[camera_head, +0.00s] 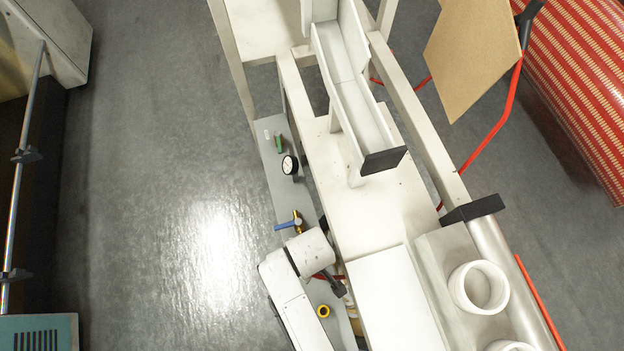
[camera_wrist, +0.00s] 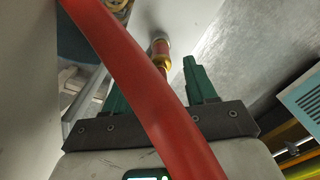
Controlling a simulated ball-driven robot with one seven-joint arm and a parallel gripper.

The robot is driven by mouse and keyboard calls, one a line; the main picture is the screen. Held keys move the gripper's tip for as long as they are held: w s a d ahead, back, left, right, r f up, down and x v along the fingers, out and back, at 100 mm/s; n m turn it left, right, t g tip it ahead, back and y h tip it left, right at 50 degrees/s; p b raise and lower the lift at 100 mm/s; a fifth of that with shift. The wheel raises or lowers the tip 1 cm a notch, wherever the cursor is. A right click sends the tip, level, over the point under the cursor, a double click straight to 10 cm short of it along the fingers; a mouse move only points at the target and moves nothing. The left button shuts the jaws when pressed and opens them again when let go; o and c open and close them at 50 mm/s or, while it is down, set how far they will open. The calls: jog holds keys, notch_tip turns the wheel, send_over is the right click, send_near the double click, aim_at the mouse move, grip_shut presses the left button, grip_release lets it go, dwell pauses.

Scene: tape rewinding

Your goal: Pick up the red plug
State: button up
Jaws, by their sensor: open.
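In the wrist view, a small red and brass fitting (camera_wrist: 161,58), which looks like the red plug, stands out from a pale surface ahead of my gripper (camera_wrist: 152,72). My gripper is open, with two green fingers spread apart. The fitting shows between and beyond the fingertips. I cannot tell how far away it is. A thick red hose (camera_wrist: 145,85) crosses in front of the gripper and hides part of the left finger. In the head view, my white arm covers the area around the gripper, and the plug cannot be made out there.
A grey panel (camera_head: 271,165) carries a round gauge (camera_head: 290,165), a blue-handled valve (camera_head: 288,225) and a yellow ring (camera_head: 323,311). A white table (camera_head: 375,215) with a chute (camera_head: 365,115) stands right of it. The floor to the left (camera_head: 165,180) is clear.

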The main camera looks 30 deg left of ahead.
jog(key=shift+f, duration=2.9)
grip_shut()
